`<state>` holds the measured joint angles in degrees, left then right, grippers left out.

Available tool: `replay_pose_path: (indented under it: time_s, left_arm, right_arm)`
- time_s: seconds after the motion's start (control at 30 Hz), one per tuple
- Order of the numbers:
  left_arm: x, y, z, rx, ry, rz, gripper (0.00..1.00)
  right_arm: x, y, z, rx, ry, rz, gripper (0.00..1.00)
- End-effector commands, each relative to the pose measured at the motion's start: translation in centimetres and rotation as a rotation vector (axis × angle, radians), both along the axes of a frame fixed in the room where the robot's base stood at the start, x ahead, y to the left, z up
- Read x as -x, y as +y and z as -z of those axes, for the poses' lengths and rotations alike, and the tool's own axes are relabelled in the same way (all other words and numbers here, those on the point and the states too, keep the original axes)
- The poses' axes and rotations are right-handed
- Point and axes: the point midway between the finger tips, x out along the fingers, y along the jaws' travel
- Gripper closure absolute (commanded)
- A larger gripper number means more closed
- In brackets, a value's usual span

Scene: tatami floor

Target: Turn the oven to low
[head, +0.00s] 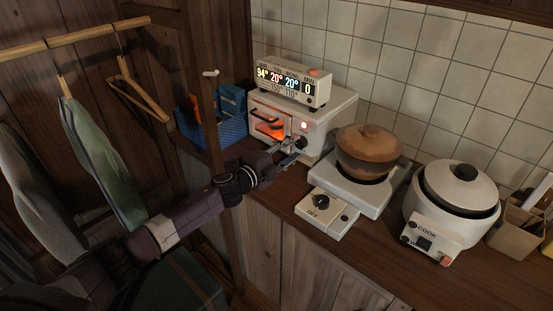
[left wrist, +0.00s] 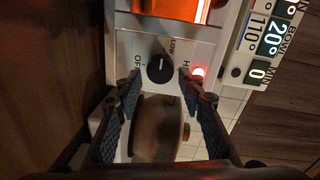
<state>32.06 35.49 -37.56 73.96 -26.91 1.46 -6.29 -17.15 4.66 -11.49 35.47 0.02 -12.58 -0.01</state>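The white oven (head: 328,122) stands on the wooden counter against the tiled wall. Its window (head: 268,127) glows orange and a red lamp (left wrist: 198,72) is lit. The left wrist view shows the oven's dark round knob (left wrist: 160,70), with OFF, LOW and HI marked around it. Its small pointer mark is too small to read surely. My left gripper (left wrist: 160,84) is open, its two fingers apart on either side of the knob's area, with nothing held. In the head view my left gripper (head: 293,151) is at the oven's front, partly covering the knob. My right gripper is not in view.
A display unit (head: 290,84) sits on the oven. To the right are a hot plate (head: 329,211) with a brown lidded pot (head: 368,150) and a white rice cooker (head: 452,200). A wooden post (head: 205,90) and a clothes rack (head: 85,37) stand left, near my arm.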

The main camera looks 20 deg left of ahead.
Motion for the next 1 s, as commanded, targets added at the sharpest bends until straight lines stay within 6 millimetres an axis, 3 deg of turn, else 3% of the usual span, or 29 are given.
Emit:
replay_pose_path:
  time_s: [0.3,0.5,0.7,1.0]
  left_arm:
    - [5.6,1.9,-0.2,-0.001,0.004,0.002,0.64]
    - [8.1,2.9,-0.4,0.0,0.003,0.001,0.64]
    - [9.2,3.3,-0.5,0.0,0.002,0.0,0.64]
    - [9.4,3.4,-0.6,0.001,0.001,0.001,0.64]
  right_arm:
    - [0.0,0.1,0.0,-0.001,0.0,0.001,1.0]
    - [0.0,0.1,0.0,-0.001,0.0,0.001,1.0]
    - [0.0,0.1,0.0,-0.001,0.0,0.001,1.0]
    - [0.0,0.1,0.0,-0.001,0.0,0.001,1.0]
